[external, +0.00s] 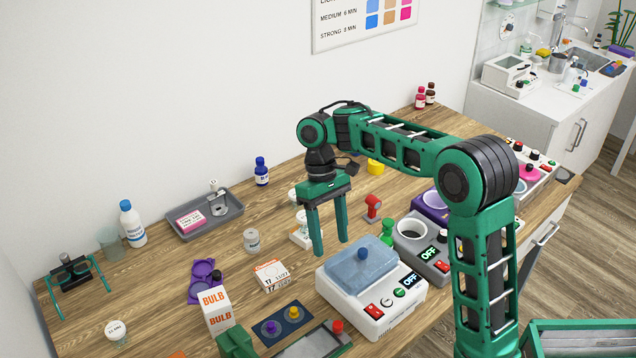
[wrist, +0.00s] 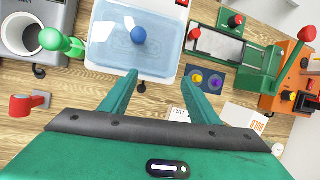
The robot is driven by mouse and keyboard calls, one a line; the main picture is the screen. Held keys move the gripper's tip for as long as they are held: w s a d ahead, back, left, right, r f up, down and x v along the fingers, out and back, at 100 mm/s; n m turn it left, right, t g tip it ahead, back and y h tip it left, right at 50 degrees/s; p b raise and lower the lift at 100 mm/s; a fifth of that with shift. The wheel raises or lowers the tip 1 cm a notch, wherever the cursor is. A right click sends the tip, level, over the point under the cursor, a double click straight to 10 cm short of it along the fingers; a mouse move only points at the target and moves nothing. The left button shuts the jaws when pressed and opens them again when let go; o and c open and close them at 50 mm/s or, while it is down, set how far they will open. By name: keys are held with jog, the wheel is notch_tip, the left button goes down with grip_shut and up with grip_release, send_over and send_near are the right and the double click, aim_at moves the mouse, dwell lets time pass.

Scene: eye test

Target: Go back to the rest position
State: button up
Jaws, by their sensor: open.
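My gripper (external: 328,248) is green and hangs pointing down above the wooden table (external: 155,290), left of the white device with the blue lid (external: 362,268). Its two fingers are apart with nothing between them. In the wrist view my gripper (wrist: 156,84) shows both fingers spread, with bare wood and the edge of the blue-lidded device beyond them. My green arm reaches from the right side of the external view, bent at the elbow and over the table.
A grey device with a round well (external: 412,230) stands right of the blue-lidded one. A red stamp-like object (external: 372,206), a white BULB box (external: 214,308), a grey tray (external: 205,222) and a white bottle (external: 132,224) stand around.

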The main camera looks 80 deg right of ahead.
jog(key=shift+m+h, duration=0.3)
jog(key=shift+h, duration=0.1)
jog(key=a, duration=0.5)
jog(key=a+r, duration=0.1)
jog(key=a, duration=0.1)
jog(key=shift+s+a, duration=0.25)
jog(key=shift+a, duration=0.1)
jog(key=s+a+f+n+t+h, duration=0.1)
jog(key=s+a+f, duration=0.3)
jog(key=s+a, duration=0.4)
jog(key=s+a+f+n+h, duration=0.1)
jog(key=s+a+f, duration=0.3)
jog(key=s+a, duration=0.3)
jog(key=shift+s+a+t+h, duration=0.4)
jog(key=shift+a, duration=0.1)
